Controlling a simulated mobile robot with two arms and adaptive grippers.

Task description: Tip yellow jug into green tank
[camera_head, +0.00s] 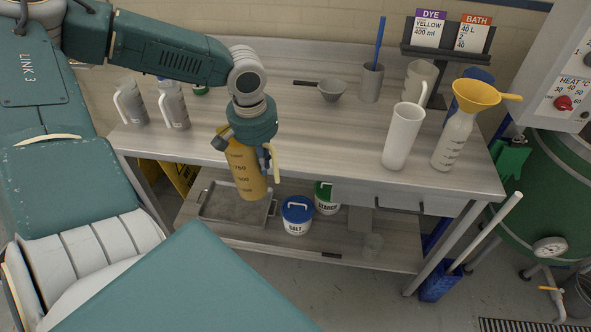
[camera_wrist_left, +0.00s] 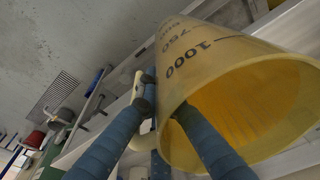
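The yellow jug (camera_head: 246,172) with printed volume marks hangs in front of the bench's front edge, a little tilted. My left gripper (camera_head: 267,158) is shut on its handle side, and the handle shows just right of the body. In the left wrist view the jug (camera_wrist_left: 215,70) has its open mouth towards the camera, with a yellow-orange inside. The blue fingers (camera_wrist_left: 163,105) are at the handle and rim. The green tank (camera_head: 562,185) stands at the far right, beyond the bench's end, with a round gauge on it. My right gripper is not in view.
On the bench (camera_head: 300,135) stand clear jugs (camera_head: 172,105), a white cylinder (camera_head: 403,137), a bottle with a yellow funnel (camera_head: 476,95) and a grey cup with a blue rod (camera_head: 371,82). A white pole (camera_head: 495,230) leans between bench and tank. A control box (camera_head: 560,70) hangs above the tank.

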